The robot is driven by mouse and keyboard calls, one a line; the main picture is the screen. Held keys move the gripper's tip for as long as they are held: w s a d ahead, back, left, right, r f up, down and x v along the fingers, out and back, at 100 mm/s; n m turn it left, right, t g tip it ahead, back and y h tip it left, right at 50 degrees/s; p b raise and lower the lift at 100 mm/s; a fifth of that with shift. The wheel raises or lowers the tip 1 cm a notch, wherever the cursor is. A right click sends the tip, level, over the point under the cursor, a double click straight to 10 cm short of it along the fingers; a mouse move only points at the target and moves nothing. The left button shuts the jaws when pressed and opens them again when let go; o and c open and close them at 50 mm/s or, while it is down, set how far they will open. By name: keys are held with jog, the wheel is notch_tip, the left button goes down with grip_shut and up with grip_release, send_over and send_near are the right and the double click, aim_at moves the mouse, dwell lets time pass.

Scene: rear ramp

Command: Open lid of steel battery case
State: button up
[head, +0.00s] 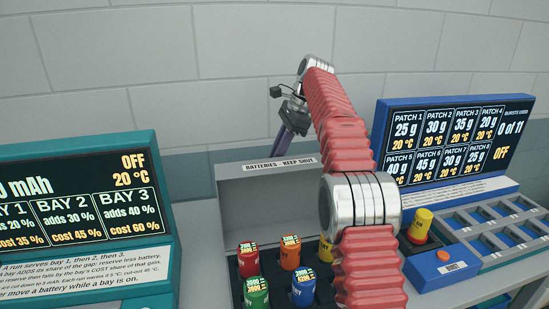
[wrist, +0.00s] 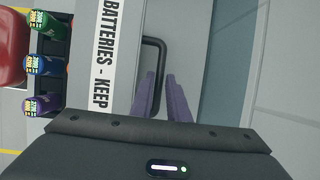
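The steel battery case (head: 226,238) is grey, and its lid (head: 240,193) stands raised at the back, labelled "BATTERIES - KEEP SHUT". Several coloured batteries (head: 290,253) show in the case below it. The lid's black handle (wrist: 153,42) shows beside the label in the wrist view. My gripper (head: 284,145) is at the lid's upper edge, with its purple fingertips partly hidden behind it. My red arm hides the case's right part.
A teal bay display (head: 75,205) stands at the left and reads OFF. A blue patch display (head: 455,140) stands at the right. In front of it are a tray (head: 500,232), a yellow cylinder (head: 420,222) and a blue box with an orange button (head: 445,268). A block wall is behind.

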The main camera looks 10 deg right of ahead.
jog(key=o, duration=0.3)
jog(key=shift+s+a+f, duration=0.1)
jog(key=shift+a+f, duration=0.05)
jog(key=shift+f, duration=0.05)
jog(key=shift+o, duration=0.2)
jog(key=shift+r, duration=0.1)
